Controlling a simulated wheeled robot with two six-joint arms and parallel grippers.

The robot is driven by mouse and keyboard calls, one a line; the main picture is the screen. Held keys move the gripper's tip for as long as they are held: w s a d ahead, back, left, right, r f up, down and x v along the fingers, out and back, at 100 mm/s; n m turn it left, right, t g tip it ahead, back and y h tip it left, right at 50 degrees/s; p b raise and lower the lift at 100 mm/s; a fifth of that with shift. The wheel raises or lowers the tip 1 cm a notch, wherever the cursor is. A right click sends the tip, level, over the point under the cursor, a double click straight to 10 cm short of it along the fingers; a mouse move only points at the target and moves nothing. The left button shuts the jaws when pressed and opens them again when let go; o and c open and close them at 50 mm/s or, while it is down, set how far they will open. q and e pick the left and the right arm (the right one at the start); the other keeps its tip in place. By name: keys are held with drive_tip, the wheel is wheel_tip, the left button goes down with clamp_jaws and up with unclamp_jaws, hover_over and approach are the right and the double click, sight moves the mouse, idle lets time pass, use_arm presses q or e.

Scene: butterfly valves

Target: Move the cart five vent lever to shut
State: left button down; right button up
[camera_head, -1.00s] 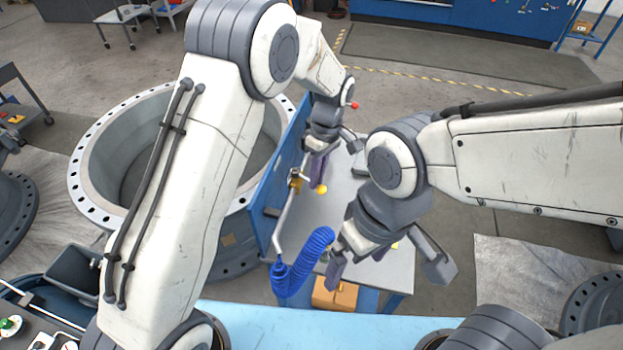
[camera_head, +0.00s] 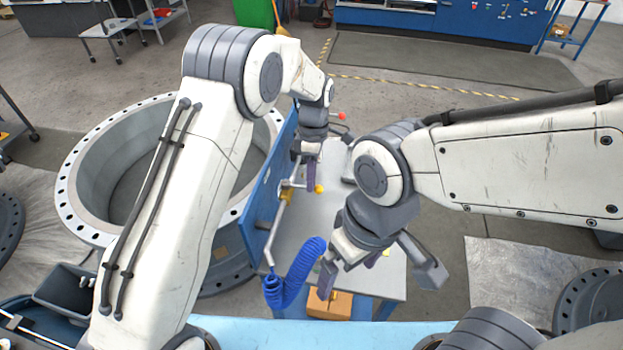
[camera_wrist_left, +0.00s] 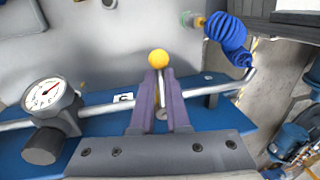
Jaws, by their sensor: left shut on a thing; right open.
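My left gripper (camera_head: 312,186) is shut on the vent lever, which ends in a yellow ball knob (camera_head: 319,188). In the left wrist view the knob (camera_wrist_left: 158,58) shows just beyond the purple fingertips (camera_wrist_left: 160,84). My right gripper (camera_head: 380,280) is open and empty near the blue hose, above the grey cart top's near end.
A dial gauge (camera_wrist_left: 46,95) sits on the pipe left of the fingers. A blue coiled hose (camera_head: 300,265) hangs from the pipe's near end. The cart (camera_head: 350,270) has a cardboard box (camera_head: 329,304) below. A large flanged ring (camera_head: 82,150) stands left.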

use_arm(q)
drive_tip(key=shift+w+r, duration=0.1)
drive_tip(key=shift+w, duration=0.05)
drive_tip(key=c, duration=0.9)
unclamp_jaws()
drive_tip(key=r+b, duration=0.1)
drive_tip(key=r, duration=0.2)
drive_tip(key=w+r, duration=0.1)
drive_tip(key=r, duration=0.2)
drive_tip(key=w+r+b, duration=0.1)
drive_tip(key=r, duration=0.3)
drive_tip(key=shift+d+r+b, duration=0.1)
drive_tip(key=shift+d+b, duration=0.05)
drive_tip(key=shift+b, duration=0.2)
drive_tip(key=shift+s, duration=0.1)
